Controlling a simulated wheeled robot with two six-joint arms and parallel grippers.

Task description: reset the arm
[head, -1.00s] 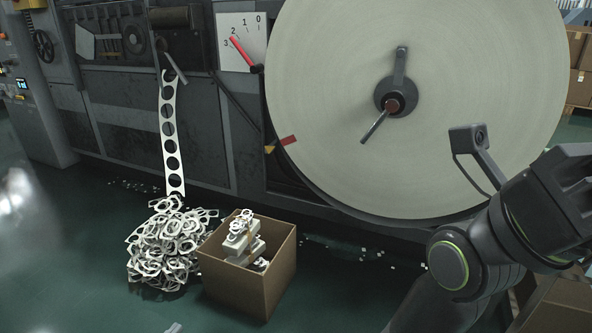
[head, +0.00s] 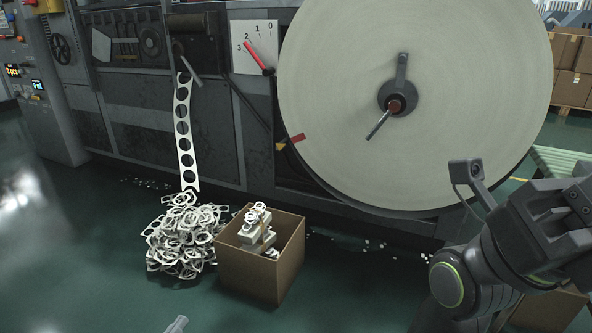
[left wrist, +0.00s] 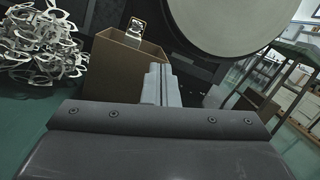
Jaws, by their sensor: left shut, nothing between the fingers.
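My left gripper (head: 178,324) shows only as a light grey tip at the bottom edge of the head view. In the left wrist view its two pale fingers (left wrist: 160,86) are together with nothing between them. They point toward the cardboard box (left wrist: 103,66) and appear apart from it. My right arm (head: 500,255) is folded at the right of the head view; its fingers are not visible.
The cardboard box (head: 250,272) holds scrap and pale blocks, beside a heap of punched scrap (head: 183,240). A punched strip (head: 184,130) hangs from the machine (head: 215,125). A large paper roll (head: 340,90) stands right. Floor at lower left is clear.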

